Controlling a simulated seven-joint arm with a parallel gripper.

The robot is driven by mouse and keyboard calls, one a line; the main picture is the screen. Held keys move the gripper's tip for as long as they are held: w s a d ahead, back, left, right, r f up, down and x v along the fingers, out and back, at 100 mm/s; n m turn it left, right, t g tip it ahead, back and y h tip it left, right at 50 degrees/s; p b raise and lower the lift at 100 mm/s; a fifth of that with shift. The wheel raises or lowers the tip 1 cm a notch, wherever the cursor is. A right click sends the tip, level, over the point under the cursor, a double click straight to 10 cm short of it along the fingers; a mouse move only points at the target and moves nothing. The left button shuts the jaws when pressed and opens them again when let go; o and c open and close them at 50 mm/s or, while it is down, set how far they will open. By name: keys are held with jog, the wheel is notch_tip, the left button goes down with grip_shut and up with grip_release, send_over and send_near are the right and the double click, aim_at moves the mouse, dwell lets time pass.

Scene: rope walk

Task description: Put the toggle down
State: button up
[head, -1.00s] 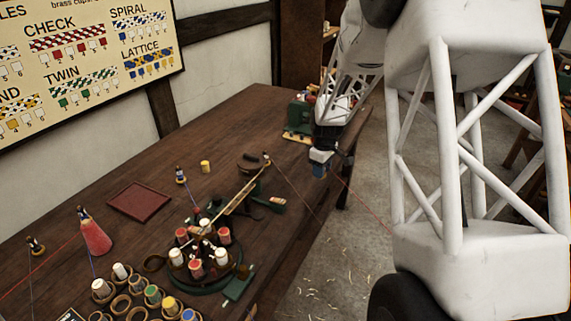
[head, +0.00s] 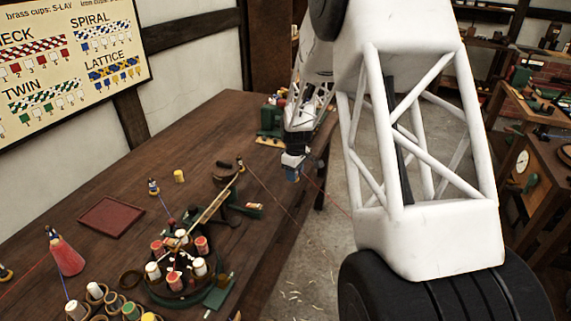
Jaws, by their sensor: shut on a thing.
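My gripper (head: 292,174) hangs at the right edge of the dark wooden table, near its far end, with its fingers pointing down. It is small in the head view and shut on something. The toggle in its jaws is too small and too hidden to make out clearly. A thin red strand (head: 325,194) runs from the jaws down to the right, over the floor. The jaws look to be beside or just over the table edge; I cannot tell their height above it.
A round stand with red and white bobbins (head: 200,267) stands on the near table (head: 130,174). A dark red tray (head: 110,215), a red cone (head: 65,257) and a yellow cup (head: 179,176) stand left. A green device (head: 270,120) is behind my gripper. Bare tabletop lies between.

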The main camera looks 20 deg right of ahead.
jog(key=w+d, duration=0.1)
jog(key=w, duration=0.3)
jog(key=w+d+f, duration=0.1)
jog(key=w, duration=0.3)
jog(key=w+d, duration=0.1)
jog(key=w, duration=0.3)
jog(key=shift+w+d+f, duration=0.15)
jog(key=shift+w+d, duration=0.05)
jog(key=shift+w, duration=0.15)
jog(key=shift+f, duration=1.7)
jog(key=shift+f, duration=0.2)
jog(key=o, duration=0.9)
jog(key=shift+r, duration=0.15)
notch_tip(320, 180, up, 12)
jog(key=shift+r, duration=0.1)
